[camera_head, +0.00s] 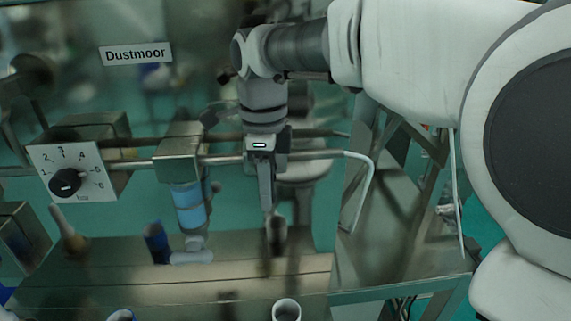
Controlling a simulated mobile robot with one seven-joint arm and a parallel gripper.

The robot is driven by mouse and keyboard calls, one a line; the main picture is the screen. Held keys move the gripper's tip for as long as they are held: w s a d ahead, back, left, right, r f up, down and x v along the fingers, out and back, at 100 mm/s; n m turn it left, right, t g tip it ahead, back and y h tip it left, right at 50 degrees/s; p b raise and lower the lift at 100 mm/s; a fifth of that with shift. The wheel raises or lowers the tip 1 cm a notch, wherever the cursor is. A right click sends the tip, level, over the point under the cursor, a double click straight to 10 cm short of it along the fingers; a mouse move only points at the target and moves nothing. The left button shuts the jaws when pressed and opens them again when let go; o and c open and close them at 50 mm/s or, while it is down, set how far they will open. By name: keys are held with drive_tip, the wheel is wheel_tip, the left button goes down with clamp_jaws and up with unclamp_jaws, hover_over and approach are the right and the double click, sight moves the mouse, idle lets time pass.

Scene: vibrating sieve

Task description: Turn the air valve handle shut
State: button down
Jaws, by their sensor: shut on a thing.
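My gripper (268,205) points down in the middle of the head view, in front of a horizontal metal pipe (225,159). Its fingers are shut on a small, dark piece (276,232) at their tips, which I take to be the air valve handle. The fingers hide much of this piece, and its turning angle cannot be told. To the left, a blue cylindrical unit (190,207) hangs under a metal block (180,150) on the pipe.
A numbered dial box (67,184) is at the left. A metal ledge (110,280) runs below, with a small cup-like piece (286,311) at the front. A metal frame (400,235) stands at the right, under my arm.

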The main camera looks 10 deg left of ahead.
idle(0.3)
drive_tip(key=c, duration=0.7)
unclamp_jaws()
